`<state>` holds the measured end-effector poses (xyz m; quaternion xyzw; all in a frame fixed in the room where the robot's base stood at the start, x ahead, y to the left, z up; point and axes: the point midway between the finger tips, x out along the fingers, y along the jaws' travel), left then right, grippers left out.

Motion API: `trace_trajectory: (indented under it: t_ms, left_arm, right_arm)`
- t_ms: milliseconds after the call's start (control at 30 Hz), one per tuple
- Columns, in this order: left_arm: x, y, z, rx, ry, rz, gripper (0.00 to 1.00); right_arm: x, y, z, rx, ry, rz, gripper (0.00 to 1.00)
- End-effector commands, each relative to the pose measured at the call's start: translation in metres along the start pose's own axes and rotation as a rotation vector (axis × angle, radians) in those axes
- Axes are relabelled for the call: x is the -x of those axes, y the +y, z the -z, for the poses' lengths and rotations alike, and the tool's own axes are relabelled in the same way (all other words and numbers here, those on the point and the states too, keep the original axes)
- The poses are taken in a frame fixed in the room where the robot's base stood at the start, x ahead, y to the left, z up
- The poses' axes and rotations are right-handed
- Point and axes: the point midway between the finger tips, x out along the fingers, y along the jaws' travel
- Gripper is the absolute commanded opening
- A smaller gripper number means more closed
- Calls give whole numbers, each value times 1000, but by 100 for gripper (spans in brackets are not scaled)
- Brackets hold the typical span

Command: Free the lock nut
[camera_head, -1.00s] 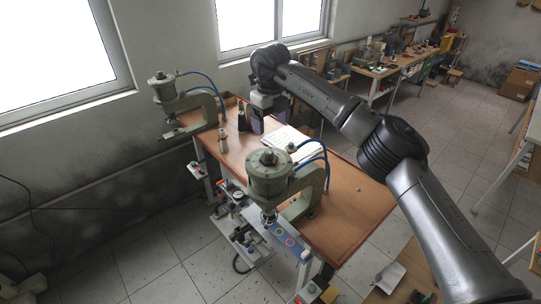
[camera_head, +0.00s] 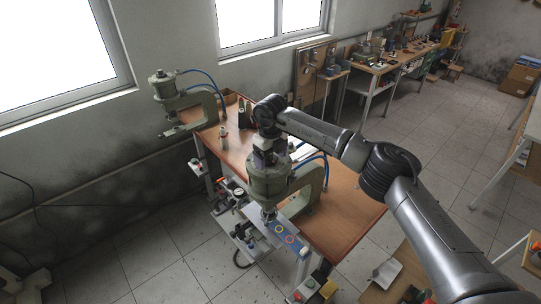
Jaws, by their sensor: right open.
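Two green C-frame pneumatic presses stand on the brown workbench (camera_head: 340,222). The near press (camera_head: 270,184) has a round cylinder head, and the far press (camera_head: 176,100) is at the back left. My right gripper (camera_head: 266,161) is open, pointing down just over the top of the near press's head. It hides the knob or nut there, and I cannot tell whether it touches it. I cannot pick out the lock nut for certain at this size. My left gripper is not in view.
Small bottles (camera_head: 223,138) stand on the bench between the presses. Blue hoses (camera_head: 313,158) loop behind the near press. The bench's right part is clear.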

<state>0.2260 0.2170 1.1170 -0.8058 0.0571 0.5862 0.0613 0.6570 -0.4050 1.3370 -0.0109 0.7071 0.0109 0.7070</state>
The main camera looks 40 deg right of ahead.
Motion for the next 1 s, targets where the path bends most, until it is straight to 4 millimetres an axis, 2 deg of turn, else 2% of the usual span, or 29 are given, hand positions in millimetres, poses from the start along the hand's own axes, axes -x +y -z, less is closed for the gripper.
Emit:
trace_trajectory:
  t_ms: [233,733,1000]
  left_arm:
    - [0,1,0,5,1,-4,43]
    - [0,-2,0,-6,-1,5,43]
    - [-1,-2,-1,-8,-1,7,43]
  right_arm:
    - [0,0,0,0,0,0,80]
    - [0,0,0,0,0,0,32]
    - [0,0,0,36,0,0,32]
